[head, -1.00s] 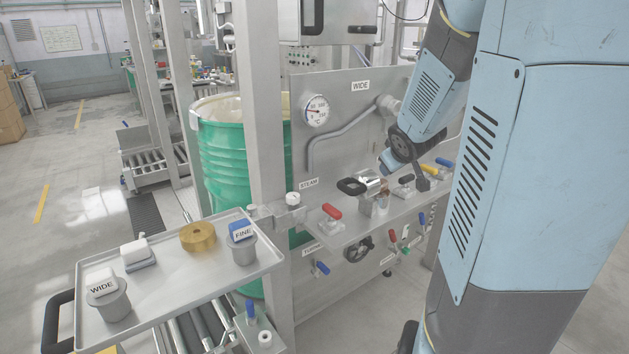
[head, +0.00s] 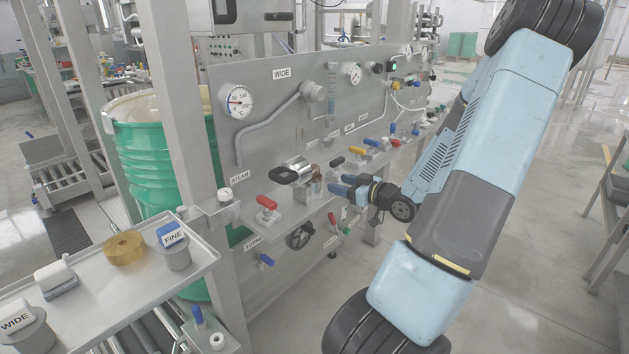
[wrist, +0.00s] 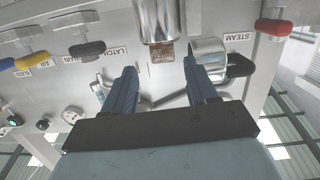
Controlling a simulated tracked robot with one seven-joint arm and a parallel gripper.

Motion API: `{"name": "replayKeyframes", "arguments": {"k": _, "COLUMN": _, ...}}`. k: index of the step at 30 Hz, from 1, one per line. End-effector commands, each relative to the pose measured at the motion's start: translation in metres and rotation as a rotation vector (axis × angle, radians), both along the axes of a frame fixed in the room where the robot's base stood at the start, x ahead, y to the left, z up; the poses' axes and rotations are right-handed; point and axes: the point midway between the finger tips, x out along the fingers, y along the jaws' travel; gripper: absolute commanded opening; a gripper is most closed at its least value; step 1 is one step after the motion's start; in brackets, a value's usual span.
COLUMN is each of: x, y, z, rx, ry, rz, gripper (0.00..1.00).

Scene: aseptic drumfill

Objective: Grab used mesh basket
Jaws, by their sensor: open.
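The used mesh basket appears to be the small brown mesh piece (wrist: 162,51) at the mouth of a metal housing (wrist: 158,18) in the wrist view; the rest of it is hidden. In the head view the brown piece (head: 314,171) shows small above the housing (head: 306,189), beside a shiny lid with a black handle (head: 285,176). The lid (wrist: 208,58) stands open in the wrist view. My gripper (head: 343,187) is open and empty, just right of the housing. Its fingers (wrist: 163,84) are spread on either side of the basket's line, apparently short of it.
Red (head: 267,202), yellow (head: 356,146) and blue (head: 373,143) valve handles line the panel shelf near the gripper.

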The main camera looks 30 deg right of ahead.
Motion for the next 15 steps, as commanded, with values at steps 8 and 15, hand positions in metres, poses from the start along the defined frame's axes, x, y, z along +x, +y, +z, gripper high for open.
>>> {"name": "replayKeyframes", "arguments": {"k": 8, "x": -0.013, "y": -0.006, "z": 0.005, "rx": 0.091, "ry": -0.110, "rz": 0.014, "gripper": 0.57}}
{"name": "replayKeyframes", "arguments": {"k": 15, "x": 0.018, "y": 0.005, "z": 0.005, "rx": 0.094, "ry": -0.114, "rz": 0.014, "gripper": 0.57}}
